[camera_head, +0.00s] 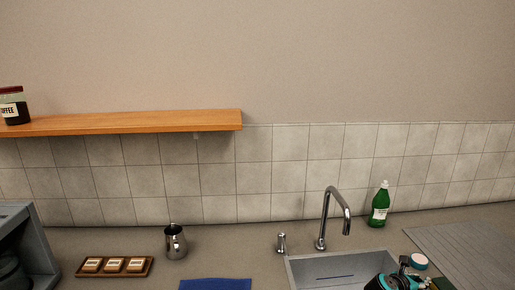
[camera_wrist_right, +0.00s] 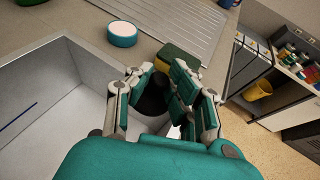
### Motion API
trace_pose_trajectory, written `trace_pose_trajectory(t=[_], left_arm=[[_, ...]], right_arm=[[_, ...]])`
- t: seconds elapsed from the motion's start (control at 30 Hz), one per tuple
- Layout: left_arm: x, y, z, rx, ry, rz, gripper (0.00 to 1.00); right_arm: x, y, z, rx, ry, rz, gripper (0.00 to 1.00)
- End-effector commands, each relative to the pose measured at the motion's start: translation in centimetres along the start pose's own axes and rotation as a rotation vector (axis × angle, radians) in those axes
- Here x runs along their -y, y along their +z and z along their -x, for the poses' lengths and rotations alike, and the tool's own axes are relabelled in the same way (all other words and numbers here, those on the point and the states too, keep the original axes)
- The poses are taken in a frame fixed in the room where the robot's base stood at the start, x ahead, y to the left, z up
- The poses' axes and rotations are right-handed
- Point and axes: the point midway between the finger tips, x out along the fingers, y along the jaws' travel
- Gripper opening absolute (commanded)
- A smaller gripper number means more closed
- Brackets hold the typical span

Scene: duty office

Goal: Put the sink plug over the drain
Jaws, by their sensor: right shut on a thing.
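My right gripper (camera_head: 402,280) is low at the right end of the sink (camera_head: 300,270). In the right wrist view, the right gripper (camera_wrist_right: 170,88) is shut on a dark, rounded thing (camera_wrist_right: 151,97), which looks like the sink plug; the fingers hide much of it. It is held at the sink's edge, with the basin (camera_wrist_right: 62,85) to the left. I cannot make out the drain in either view. My left gripper is not in view.
A round white-and-teal item (camera_wrist_right: 122,34) and a yellow-green sponge (camera_wrist_right: 180,62) lie beside the sink, near the ribbed drainboard (camera_head: 470,250). The tap (camera_head: 322,225) and a green bottle (camera_head: 380,207) stand behind. A blue cloth (camera_head: 215,284) lies left of the sink.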

Motion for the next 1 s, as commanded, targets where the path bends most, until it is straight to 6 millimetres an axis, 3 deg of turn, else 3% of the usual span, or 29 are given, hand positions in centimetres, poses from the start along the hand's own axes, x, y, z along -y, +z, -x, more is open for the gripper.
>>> trace_pose_trajectory(t=[0.33,0.57,0.77,0.87,1.0], left_arm=[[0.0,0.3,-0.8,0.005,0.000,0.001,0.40],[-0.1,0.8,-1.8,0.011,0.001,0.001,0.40],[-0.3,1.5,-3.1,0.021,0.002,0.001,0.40],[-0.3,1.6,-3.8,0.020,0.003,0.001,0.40],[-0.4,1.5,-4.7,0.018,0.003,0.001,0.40]], right_arm=[[1.5,4.3,0.2,0.006,0.006,-0.001,0.00],[2.0,8.1,2.2,0.010,0.055,0.020,0.00],[1.3,10.1,8.0,0.011,0.201,0.089,0.00],[0.5,9.4,12.1,0.009,0.315,0.139,0.00],[-0.1,6.3,18.8,0.004,0.503,0.221,0.00]])
